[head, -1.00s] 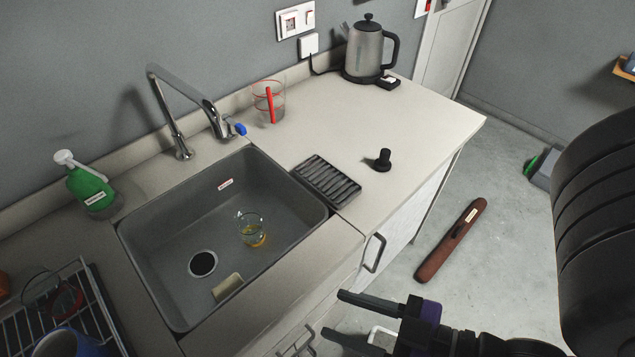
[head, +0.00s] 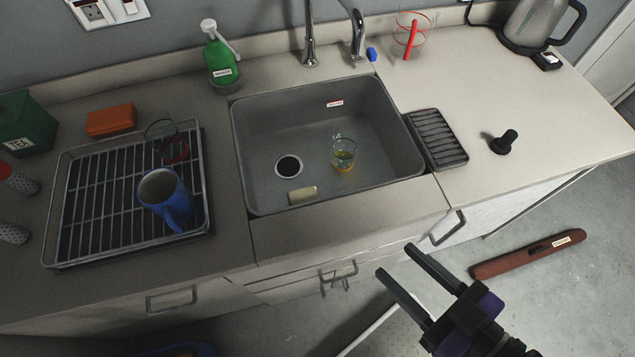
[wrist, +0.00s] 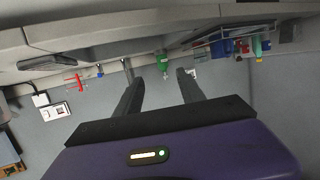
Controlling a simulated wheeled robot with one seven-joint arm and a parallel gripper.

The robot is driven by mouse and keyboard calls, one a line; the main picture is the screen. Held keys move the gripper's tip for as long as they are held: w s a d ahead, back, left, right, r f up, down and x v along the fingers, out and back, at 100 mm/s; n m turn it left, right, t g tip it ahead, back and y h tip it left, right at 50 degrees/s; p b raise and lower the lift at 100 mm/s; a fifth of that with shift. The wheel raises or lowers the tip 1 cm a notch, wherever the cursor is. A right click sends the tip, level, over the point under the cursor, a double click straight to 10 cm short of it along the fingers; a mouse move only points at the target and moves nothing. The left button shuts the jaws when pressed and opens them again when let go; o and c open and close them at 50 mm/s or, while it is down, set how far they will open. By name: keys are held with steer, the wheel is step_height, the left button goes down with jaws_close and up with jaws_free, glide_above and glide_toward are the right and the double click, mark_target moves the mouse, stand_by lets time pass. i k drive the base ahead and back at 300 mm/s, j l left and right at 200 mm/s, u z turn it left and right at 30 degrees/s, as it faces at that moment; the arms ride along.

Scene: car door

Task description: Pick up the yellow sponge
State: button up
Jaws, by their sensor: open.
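A pale yellow block that looks like the yellow sponge (head: 303,195) lies in the grey sink (head: 240,150), against its front wall and right of the drain. My gripper (head: 394,260) is open and empty. In the head view it is in front of the counter, to the right of the sponge and nearer the camera. In the wrist view my gripper (wrist: 155,69) has its two fingers apart with nothing between them. I cannot make out the sponge in that view.
A glass with yellow liquid (head: 343,154) stands in the sink near the sponge. The tap (head: 309,45) rises behind. A dish rack (head: 75,205) with a blue mug (head: 165,192) and an orange block (head: 111,120) are at left. A black ridged tray (head: 437,139) is at right.

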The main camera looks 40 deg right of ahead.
mark_target(304, 196)
steer(key=i+j, duration=0.15)
steer(key=j, duration=0.25)
steer(key=i+j+z, duration=0.1)
steer(key=j, duration=0.3)
steer(key=i+j+z, duration=0.1)
steer(key=j, duration=0.35)
